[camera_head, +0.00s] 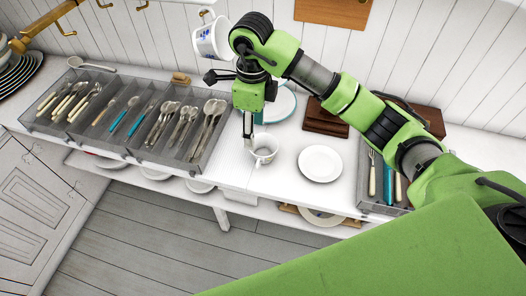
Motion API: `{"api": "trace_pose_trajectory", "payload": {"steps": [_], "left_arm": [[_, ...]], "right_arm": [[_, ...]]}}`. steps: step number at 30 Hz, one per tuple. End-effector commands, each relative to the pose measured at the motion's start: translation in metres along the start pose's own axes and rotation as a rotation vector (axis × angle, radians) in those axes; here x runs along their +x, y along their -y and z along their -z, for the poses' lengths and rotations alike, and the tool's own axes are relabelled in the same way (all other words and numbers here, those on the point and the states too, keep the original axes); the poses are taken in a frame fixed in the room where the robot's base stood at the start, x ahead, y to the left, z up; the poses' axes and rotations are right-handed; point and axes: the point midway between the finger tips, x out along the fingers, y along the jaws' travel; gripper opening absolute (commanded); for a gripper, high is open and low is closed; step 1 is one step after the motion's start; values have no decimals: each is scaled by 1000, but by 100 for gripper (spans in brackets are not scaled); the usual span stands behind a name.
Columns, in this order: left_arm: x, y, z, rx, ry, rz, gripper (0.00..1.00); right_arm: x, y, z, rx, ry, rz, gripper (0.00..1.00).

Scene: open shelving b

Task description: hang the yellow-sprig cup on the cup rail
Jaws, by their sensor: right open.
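A white cup (264,150) stands upright on the white counter, with a faint mark inside that is too small to make out as a sprig. My right gripper (248,132) points down at the cup's left rim, and its fingers are open. I cannot tell whether a finger touches the cup. The brass cup rail (42,24) with hooks runs along the wall at the upper left. Another white cup with a blue pattern (207,41) hangs tilted at the wall, left of my right arm. My left gripper is not in view.
A grey divided cutlery tray (118,149) fills the counter's left part. A white plate (320,163) lies right of the cup. A wooden holder (325,118) and another cutlery tray (364,184) stand farther right. Stacked plates (18,72) are at the far left.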

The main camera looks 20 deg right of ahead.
Motion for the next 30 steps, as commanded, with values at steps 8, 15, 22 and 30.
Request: {"api": "trace_pose_trajectory", "payload": {"steps": [8, 15, 22, 30], "left_arm": [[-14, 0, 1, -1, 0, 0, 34], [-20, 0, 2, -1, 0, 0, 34], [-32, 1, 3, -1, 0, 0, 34], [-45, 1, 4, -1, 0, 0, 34]], "right_arm": [[45, 0, 4, 4, -13, -2, 51], [80, 0, 4, 2, -9, 1, 51], [96, -2, 8, 2, -10, -2, 51], [132, -2, 12, 3, -8, -1, 51]]}}
